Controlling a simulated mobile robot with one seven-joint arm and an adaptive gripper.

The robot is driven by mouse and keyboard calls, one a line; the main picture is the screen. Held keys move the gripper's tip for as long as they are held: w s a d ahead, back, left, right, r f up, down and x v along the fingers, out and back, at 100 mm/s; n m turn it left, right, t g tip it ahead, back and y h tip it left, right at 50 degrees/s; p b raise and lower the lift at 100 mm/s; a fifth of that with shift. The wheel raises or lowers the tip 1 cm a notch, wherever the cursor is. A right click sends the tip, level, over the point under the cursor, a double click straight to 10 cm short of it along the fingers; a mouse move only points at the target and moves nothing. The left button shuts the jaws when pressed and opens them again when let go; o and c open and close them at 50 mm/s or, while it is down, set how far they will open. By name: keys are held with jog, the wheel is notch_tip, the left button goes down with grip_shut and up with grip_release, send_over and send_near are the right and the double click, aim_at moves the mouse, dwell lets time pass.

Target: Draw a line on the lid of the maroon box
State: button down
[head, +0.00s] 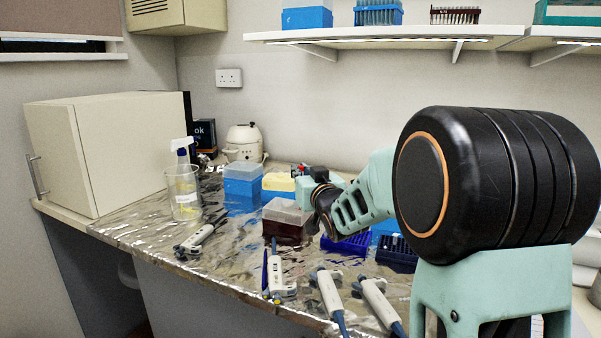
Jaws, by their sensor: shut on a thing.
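The maroon box (284,234) stands on the foil-covered bench, near the middle of the head view. Its pale, see-through lid (286,211) is on top and faces up. My gripper (314,222) is just right of the box, close to the lid's right side. The dark fingers are small and partly hidden by the wrist. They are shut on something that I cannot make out. I cannot tell whether the gripper or what it holds touches the lid.
Several pipettes (278,273) lie along the bench's front. A blue box (242,188) and a yellow-topped box (278,183) stand behind the maroon box. Dark blue racks (346,244) lie right.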

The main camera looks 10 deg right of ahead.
jog(key=shift+s+a+f+b, duration=0.1)
jog(key=shift+a+f+b, duration=0.1)
jog(key=shift+b, duration=0.1)
dwell(0.5)
jog(key=shift+w+a+b, duration=0.3)
jog(key=shift+a+b, duration=0.25)
jog(key=shift+b, duration=0.3)
dwell(1.2)
jog(key=shift+r, duration=0.4)
dwell(0.8)
notch_tip(320, 180, up, 5)
jog(key=p, duration=0.3)
jog(key=shift+f, duration=0.1)
dwell(0.7)
